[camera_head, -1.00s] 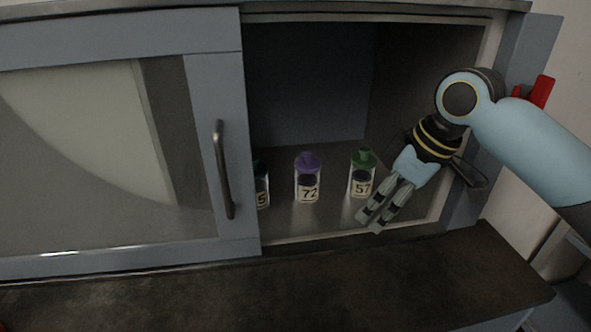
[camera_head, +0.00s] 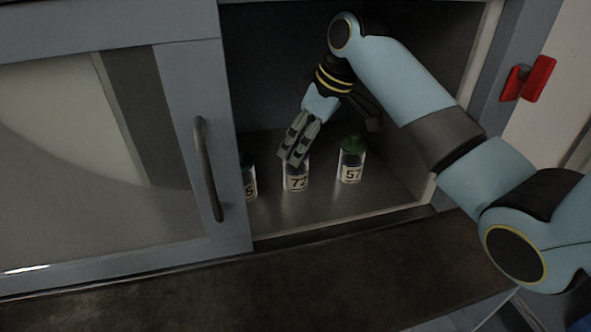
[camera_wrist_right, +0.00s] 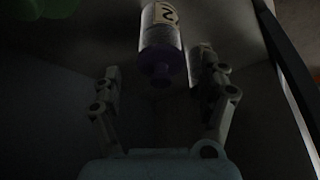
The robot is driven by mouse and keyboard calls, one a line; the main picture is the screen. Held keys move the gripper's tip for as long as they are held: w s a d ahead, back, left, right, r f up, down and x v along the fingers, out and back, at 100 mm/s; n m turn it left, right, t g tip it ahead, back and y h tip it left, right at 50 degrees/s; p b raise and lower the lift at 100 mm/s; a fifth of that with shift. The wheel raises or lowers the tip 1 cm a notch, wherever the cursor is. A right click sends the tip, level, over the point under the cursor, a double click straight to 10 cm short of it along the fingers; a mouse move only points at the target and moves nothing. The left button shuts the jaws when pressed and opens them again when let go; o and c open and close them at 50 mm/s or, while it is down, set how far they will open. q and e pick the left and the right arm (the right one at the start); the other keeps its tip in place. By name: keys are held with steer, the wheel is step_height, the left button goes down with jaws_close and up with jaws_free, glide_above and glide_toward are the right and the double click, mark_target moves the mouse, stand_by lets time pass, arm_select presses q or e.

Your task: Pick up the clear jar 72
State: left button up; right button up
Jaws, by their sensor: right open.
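The clear jar 72 (camera_head: 297,183) stands upright on the cabinet floor between two other jars. In the head view its lid is hidden behind my right gripper (camera_head: 293,153), whose fingers point down at the jar's top. In the right wrist view the jar (camera_wrist_right: 161,38) shows its purple lid toward me and part of its label. There it lies between and beyond the open fingers of my right gripper (camera_wrist_right: 160,85), closer to the right-hand finger. The gripper is open and empty; I cannot tell whether a finger touches the jar. My left gripper is not in view.
A green-lidded jar 57 (camera_head: 351,167) stands right of jar 72. Another jar (camera_head: 249,183), its label partly hidden, stands at left by the sliding door (camera_head: 188,130) with its handle (camera_head: 207,170). A dark counter (camera_head: 270,285) runs in front. A red part (camera_head: 527,80) is on the right side.

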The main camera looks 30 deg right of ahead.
mark_target(296, 171)
steer(key=shift+w+a, duration=0.25)
steer(key=shift+w, duration=0.05)
steer(key=x, duration=0.5)
steer(key=shift+w+a, duration=0.15)
steer(key=c, duration=1.4)
